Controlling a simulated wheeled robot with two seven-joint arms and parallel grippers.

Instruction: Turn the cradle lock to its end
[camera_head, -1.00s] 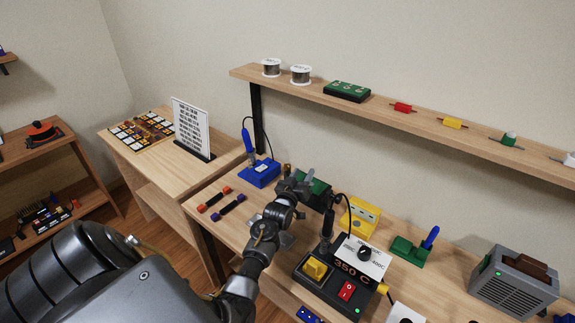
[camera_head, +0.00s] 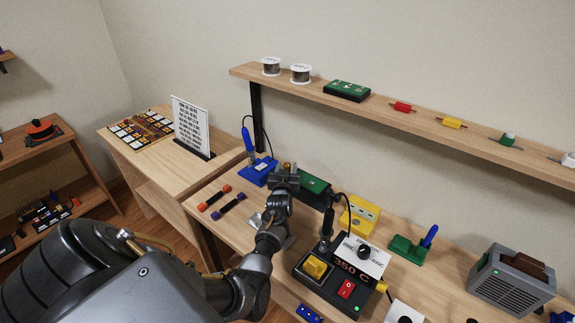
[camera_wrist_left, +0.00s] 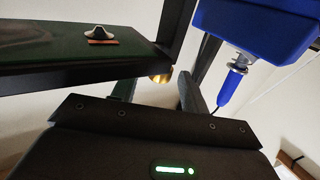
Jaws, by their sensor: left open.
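The green circuit board (camera_head: 313,185) sits in a dark cradle on the workbench, partly hidden by my left gripper (camera_head: 284,181). The left gripper is at the cradle's left end, and its jaws are open. In the left wrist view the dark cradle frame (camera_wrist_left: 80,58) fills the upper left, with the board on it. A small brass knob (camera_wrist_left: 160,76), which may be the cradle lock, shows at the frame's end, between my dark fingers in the picture. Contact with it cannot be told. My right gripper is out of view.
A blue iron stand (camera_head: 259,172) is close behind and left of the gripper. The soldering station (camera_head: 332,283) stands in front to the right, with a yellow box (camera_head: 360,214) behind. Red and purple-tipped parts (camera_head: 214,198) lie left. A shelf (camera_head: 420,125) runs above.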

